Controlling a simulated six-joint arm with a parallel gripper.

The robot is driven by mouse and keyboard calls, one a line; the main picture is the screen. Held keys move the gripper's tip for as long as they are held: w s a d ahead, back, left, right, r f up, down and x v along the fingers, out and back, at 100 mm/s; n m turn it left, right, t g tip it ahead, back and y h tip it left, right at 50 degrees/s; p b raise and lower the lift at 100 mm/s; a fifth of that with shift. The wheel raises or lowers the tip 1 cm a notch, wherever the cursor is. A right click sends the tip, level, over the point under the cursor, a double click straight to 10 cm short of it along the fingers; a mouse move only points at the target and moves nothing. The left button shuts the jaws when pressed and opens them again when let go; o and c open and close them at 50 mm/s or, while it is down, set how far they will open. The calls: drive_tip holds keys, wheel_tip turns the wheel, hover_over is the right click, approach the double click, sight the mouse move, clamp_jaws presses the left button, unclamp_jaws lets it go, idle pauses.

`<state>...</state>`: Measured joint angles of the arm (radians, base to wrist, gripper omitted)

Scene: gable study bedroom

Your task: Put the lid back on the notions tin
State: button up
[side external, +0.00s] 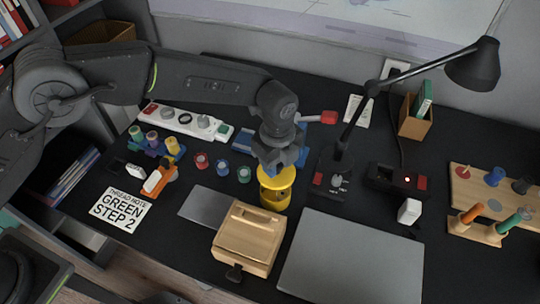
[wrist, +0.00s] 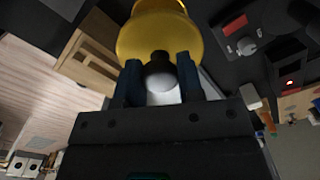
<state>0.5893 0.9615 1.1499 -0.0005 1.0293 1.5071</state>
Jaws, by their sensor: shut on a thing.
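The yellow round lid (side external: 277,177) is under my gripper (side external: 279,165), in the middle of the desk. In the wrist view my gripper (wrist: 159,78) is shut on the lid's dark knob (wrist: 158,68), one finger on each side. The lid's yellow disc (wrist: 160,35) fills the top of that view. The notions tin (side external: 275,203) stands upright on the dark desk directly below the lid, its yellow lower part showing. The band between lid and tin is darker, and I cannot tell whether the two touch. The tin's inside is hidden.
A wooden box (side external: 247,238) stands just in front of the tin, with a grey laptop-like slab (side external: 352,262) to its right. Small colored spools (side external: 222,168) lie to the left. A black lamp (side external: 472,66) and a control box (side external: 333,181) stand to the right.

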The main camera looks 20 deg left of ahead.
drive_tip(key=shift+f, duration=2.6)
drive_tip(key=shift+f, duration=0.15)
drive_tip(key=o, duration=1.5)
drive_tip(key=shift+r, duration=3.5)
clamp_jaws()
